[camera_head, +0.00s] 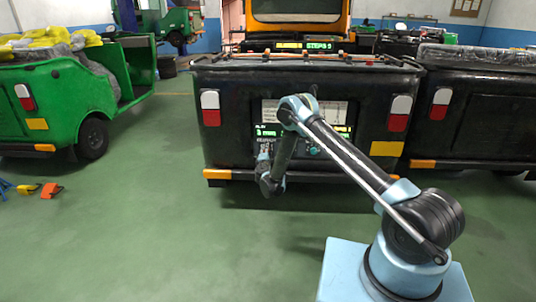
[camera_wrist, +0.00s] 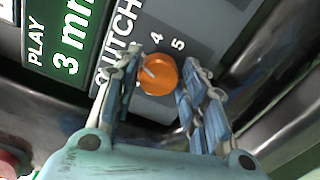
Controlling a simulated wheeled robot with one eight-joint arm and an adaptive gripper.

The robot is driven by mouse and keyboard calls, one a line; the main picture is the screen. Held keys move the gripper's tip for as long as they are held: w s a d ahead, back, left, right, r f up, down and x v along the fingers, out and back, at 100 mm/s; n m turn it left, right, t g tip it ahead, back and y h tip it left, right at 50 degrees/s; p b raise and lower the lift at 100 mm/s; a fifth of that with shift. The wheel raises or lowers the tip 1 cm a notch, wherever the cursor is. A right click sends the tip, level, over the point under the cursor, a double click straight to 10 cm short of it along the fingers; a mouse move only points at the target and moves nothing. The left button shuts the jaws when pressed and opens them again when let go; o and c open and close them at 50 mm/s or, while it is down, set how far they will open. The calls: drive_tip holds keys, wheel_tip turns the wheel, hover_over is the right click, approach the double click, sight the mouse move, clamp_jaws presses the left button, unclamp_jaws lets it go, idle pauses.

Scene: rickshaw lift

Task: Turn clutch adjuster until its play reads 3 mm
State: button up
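The clutch adjuster (camera_wrist: 158,75) is an orange round knob with a pale pointer line, on a grey panel with the numbers 4 and 5 beside it. In the wrist view my gripper (camera_wrist: 163,70) has one finger on each side of the knob. The left finger is close against its edge, and a small gap seems to show at the right finger. The play display (camera_wrist: 66,45), left of the knob, reads 3 mm in pale green; it also shows in the head view (camera_head: 265,132). In the head view my arm hides the knob.
The panel is on the rear of a black rickshaw (camera_head: 230,90). A green rickshaw (camera_head: 60,105) with yellow sacks stands at left, and another black vehicle (camera_head: 480,110) at right. Small orange and yellow objects (camera_head: 50,190) lie on the floor at left. The green floor in front is clear.

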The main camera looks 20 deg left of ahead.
drive_tip(key=shift+o, duration=0.5)
drive_tip(key=shift+d, duration=0.1)
drive_tip(key=v, duration=0.7)
drive_tip(key=shift+s, duration=0.2)
